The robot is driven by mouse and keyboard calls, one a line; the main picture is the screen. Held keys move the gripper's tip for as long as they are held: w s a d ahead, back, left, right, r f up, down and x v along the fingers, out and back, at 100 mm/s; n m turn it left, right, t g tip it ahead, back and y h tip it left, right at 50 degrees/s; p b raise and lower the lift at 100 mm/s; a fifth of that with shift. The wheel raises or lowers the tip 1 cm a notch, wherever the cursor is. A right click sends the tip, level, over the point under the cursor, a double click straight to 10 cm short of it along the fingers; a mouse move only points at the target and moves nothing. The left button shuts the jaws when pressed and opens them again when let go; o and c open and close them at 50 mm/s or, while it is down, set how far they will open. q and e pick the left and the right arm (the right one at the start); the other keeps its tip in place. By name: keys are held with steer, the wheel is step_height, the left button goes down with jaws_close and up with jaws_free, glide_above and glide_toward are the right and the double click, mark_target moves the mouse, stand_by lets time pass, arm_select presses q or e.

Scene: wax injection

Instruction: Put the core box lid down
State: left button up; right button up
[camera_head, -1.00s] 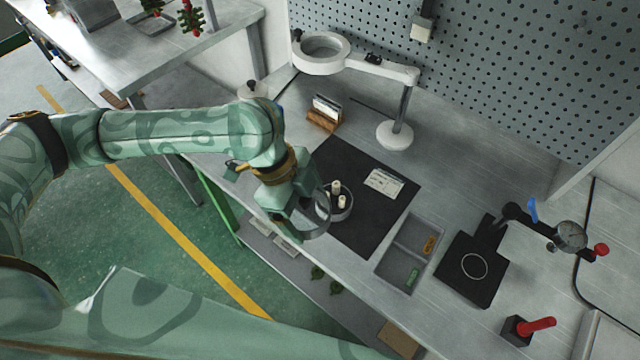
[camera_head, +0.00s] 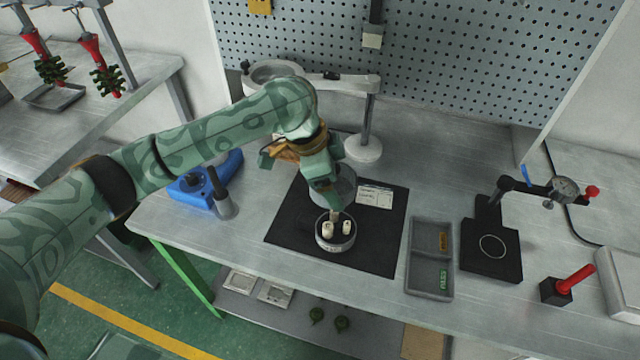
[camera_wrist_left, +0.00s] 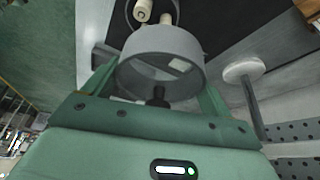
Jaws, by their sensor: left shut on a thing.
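My left gripper (camera_head: 335,198) is shut on the core box lid (camera_head: 347,188), a round grey shell, just behind the core box and over the dark mat (camera_head: 290,222). In the left wrist view the lid (camera_wrist_left: 185,45) hangs between my fingers, its hollow side with a dark knob facing the camera. Whether it touches the mat I cannot tell. The round grey core box (camera_head: 335,246) stands open at the mat's front, with white cylindrical cores (camera_head: 346,228) in it. The cores (camera_wrist_left: 143,10) also show at the top of the wrist view. My right gripper is out of view.
A white card (camera_head: 375,197) lies on the mat, right of the lid. The magnifier lamp's base (camera_head: 362,149) stands behind. A two-part grey tray (camera_head: 431,258) is right of the mat; a blue device (camera_head: 205,182) is left. The mat's right part is clear.

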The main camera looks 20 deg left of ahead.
arm_select(q)
steer(key=w+a+f+b, duration=0.2)
steer(key=w+f, duration=0.1)
steer(key=w+a+f+b, duration=0.2)
steer(key=w+f+b, duration=0.1)
steer(key=w+a+f+b, duration=0.2)
steer(key=w+b, duration=0.1)
steer(key=w, duration=0.1)
steer(key=shift+f, duration=0.4)
steer(key=shift+w+a+f+b, duration=0.3)
steer(key=shift+w+a+f, duration=0.1)
steer(key=shift+w, duration=0.1)
steer(key=shift+w+a+f, duration=0.1)
steer(key=f+b, duration=0.3)
steer(key=f, duration=0.1)
steer(key=shift+w+a, duration=0.1)
steer(key=shift+w, duration=0.15)
steer(key=shift+r, duration=0.35)
steer(key=shift+c, duration=0.3)
steer(key=shift+f, duration=0.1)
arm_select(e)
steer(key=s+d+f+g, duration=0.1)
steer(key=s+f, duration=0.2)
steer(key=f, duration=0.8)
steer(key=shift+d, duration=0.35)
arm_select(q)
steer(key=o, duration=0.9)
